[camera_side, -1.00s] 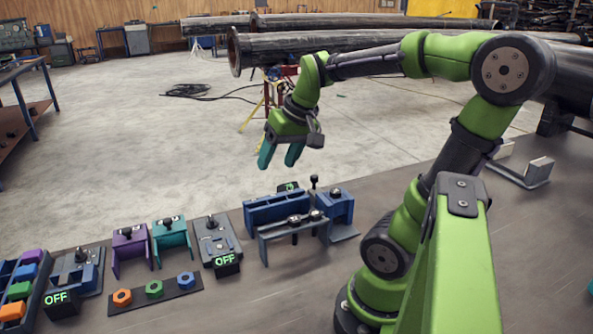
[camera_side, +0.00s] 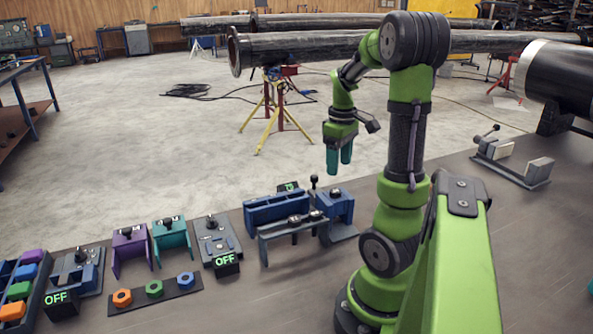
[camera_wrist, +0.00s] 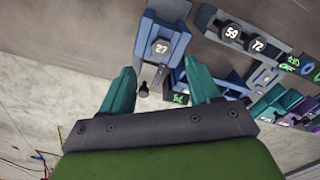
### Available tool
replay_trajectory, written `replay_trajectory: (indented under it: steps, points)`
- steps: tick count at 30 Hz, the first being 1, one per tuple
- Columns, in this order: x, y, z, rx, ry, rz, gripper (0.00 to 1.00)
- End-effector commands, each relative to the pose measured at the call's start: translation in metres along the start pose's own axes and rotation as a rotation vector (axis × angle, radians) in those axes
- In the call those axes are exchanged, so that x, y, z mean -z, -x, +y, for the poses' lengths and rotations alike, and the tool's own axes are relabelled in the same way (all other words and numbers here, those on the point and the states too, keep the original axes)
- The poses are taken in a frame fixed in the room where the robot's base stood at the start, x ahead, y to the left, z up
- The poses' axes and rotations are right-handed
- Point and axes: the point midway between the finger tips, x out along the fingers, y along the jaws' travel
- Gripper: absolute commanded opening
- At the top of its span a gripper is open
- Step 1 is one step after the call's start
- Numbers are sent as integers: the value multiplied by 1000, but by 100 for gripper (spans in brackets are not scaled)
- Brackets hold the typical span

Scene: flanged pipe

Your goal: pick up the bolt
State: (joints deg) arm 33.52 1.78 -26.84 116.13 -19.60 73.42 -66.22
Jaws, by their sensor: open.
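My gripper (camera_side: 339,172) is open and empty, pointing down above and slightly right of the blue fixtures at the bench's far edge. In the wrist view its teal fingers (camera_wrist: 158,67) are spread apart. Dark hex bolt heads show below: one marked 27 (camera_wrist: 160,48) on a blue block (camera_wrist: 165,28), and others marked 59 (camera_wrist: 231,32) and 72 (camera_wrist: 257,45) on a grey-blue bracket (camera_wrist: 207,16). A dark upright knob-like piece (camera_wrist: 143,90) shows between the fingers; it also stands beside the blue block in the side view (camera_side: 314,181). Which head is the task's bolt I cannot tell.
Purple (camera_side: 130,240) and teal (camera_side: 171,234) brackets, a strip of coloured nuts (camera_side: 154,289) and boxes with OFF displays (camera_side: 227,259) stand left along the bench. A clamp-like fixture (camera_side: 515,165) sits at the right. The bench front is bare.

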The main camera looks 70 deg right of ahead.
Motion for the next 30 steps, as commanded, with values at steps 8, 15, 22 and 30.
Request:
replay_trajectory:
  steps: [8, 15, 22, 30]
  points:
    - [0, -29, 0, 0, -1, 0, 62]
    - [-4, -61, -2, 3, -2, -4, 62]
    - [-3, -80, -2, 0, -1, 1, 62]
    - [-3, -80, -2, 0, -1, 2, 51]
